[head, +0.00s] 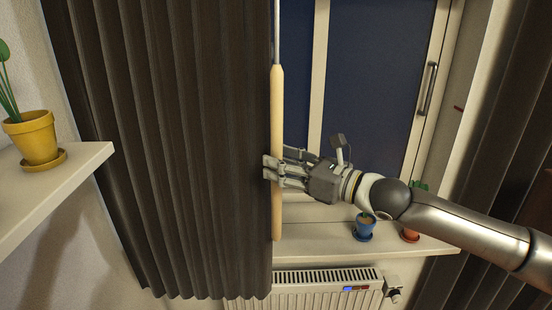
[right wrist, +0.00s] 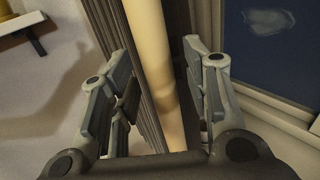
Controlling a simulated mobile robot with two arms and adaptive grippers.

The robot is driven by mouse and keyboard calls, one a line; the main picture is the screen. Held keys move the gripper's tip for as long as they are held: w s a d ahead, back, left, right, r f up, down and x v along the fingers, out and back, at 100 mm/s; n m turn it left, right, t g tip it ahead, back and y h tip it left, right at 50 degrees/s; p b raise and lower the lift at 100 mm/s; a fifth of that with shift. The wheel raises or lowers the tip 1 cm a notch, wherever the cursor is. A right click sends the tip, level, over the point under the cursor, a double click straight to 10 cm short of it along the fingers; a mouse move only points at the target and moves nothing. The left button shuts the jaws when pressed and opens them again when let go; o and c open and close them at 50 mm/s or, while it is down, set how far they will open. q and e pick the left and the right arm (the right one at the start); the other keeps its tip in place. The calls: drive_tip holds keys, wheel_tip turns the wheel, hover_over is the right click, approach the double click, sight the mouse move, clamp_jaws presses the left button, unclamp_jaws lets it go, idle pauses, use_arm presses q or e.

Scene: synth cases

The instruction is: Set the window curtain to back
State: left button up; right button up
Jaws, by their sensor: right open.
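A dark brown pleated curtain (head: 180,140) hangs over the left part of the window (head: 365,85) in the head view. A pale wooden rod (head: 277,110) hangs upright along the curtain's right edge. My right gripper (head: 268,172) reaches in from the right at the rod. In the right wrist view its open fingers (right wrist: 155,90) stand on either side of the rod (right wrist: 153,55) and the curtain edge (right wrist: 138,60). The fingers look apart, and contact with the rod cannot be told. My left gripper is not in view.
A blue pot (head: 364,227) and an orange pot (head: 411,234) stand on the sill below my right arm. A radiator (head: 310,288) is under the sill. A yellow pot (head: 36,140) stands on a left shelf (head: 60,185). Another dark curtain (head: 500,140) hangs at the right.

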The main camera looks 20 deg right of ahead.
drive_tip(key=shift+x, duration=0.85)
clamp_jaws()
